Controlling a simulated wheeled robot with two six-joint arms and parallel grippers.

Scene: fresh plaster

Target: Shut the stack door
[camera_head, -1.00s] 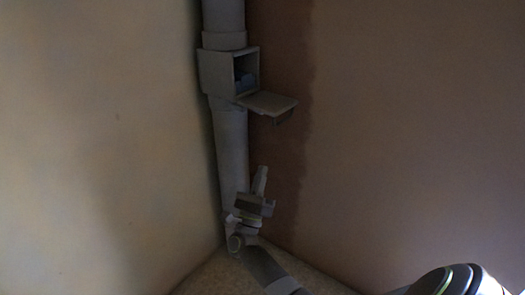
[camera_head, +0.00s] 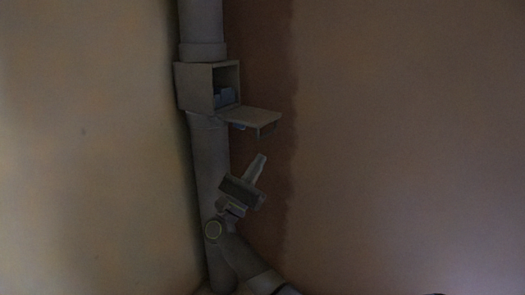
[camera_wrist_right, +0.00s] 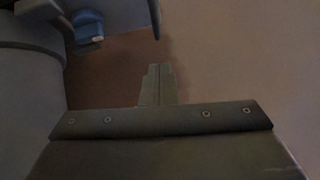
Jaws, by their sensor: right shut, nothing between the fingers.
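The stack is a grey vertical pipe (camera_head: 210,150) in the corner, with a square box (camera_head: 195,88) on it. The stack door (camera_head: 252,116) is hinged at the opening's lower edge and stands out roughly level to the right. My right gripper (camera_head: 261,158) is below the door, apart from it, shut and empty, its fingers pointing up and slightly right. In the right wrist view its closed fingers (camera_wrist_right: 157,82) show, with the pipe (camera_wrist_right: 30,95) at left. My left gripper is out of view.
A pale wall (camera_head: 85,150) rises close to the left of the pipe. A brown wall (camera_head: 400,140) with a darker strip stands behind and to the right. The space right of the door looks free of objects.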

